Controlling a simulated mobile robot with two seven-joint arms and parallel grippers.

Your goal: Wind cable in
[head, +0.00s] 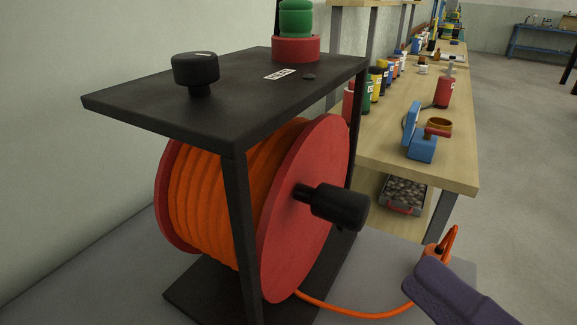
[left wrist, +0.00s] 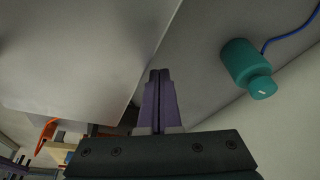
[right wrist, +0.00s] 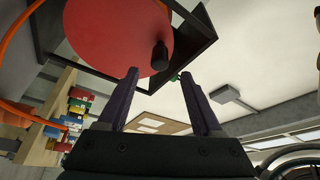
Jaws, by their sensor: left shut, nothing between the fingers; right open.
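The cable reel has red flanges (head: 305,215) and thick orange cable (head: 205,205) wound between them, inside a black frame (head: 235,200). Its black crank handle (head: 340,207) sticks out from the near flange. In the right wrist view the red flange (right wrist: 115,30) and the handle (right wrist: 160,55) lie beyond my fingertips. The cable's loose length leaves the reel's bottom and runs right to an orange end piece (head: 436,250). My right gripper (right wrist: 162,78) is open and empty, apart from the handle; one purple finger (head: 450,295) shows at the head view's lower right. My left gripper (left wrist: 160,78) is shut and empty.
A black knob (head: 195,70) and a green-and-red button (head: 296,35) stand on the frame's top. A wooden bench (head: 455,165) with bottles and a blue vise (head: 422,147) runs behind on the right. A teal object (left wrist: 247,68) with a blue cord shows near my left gripper.

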